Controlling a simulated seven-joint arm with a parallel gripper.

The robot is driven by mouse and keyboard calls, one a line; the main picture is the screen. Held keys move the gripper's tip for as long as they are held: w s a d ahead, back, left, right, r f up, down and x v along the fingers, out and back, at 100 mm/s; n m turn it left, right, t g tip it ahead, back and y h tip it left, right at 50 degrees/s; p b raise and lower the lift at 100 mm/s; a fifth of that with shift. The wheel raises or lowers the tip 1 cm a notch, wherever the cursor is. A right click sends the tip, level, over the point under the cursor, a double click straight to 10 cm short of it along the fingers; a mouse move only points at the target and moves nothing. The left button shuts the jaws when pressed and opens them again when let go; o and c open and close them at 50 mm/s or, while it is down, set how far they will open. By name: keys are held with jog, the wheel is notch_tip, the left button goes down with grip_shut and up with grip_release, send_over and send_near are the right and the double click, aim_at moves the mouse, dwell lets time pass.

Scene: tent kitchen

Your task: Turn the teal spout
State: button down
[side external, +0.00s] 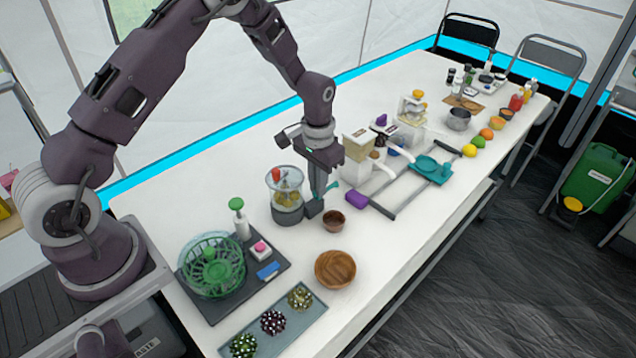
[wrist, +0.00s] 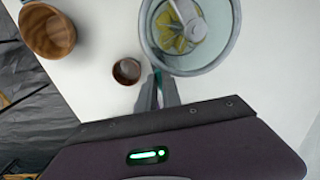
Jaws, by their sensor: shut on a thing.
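In the wrist view, a sliver of teal spout (wrist: 157,76) shows between the fingertips, right at the rim of the dispenser (wrist: 190,66). My gripper is shut on the spout. The fingers hide most of it, so its exact angle cannot be told.
A small brown bowl (side external: 333,221) stands just right of my gripper, with a larger wooden bowl (side external: 335,269) nearer the front. A dark tray with a green spinner basket (side external: 212,265) lies to the left.

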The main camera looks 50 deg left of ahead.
dwell(0.4)
jog(key=m, duration=0.5)
jog(key=shift+m, duration=0.4)
jog(key=m, duration=0.5)
jog(key=shift+m, duration=0.3)
jog(key=m, duration=0.4)
jog(key=shift+m, duration=2.1)
jog(key=c, duration=1.5)
grip_release()
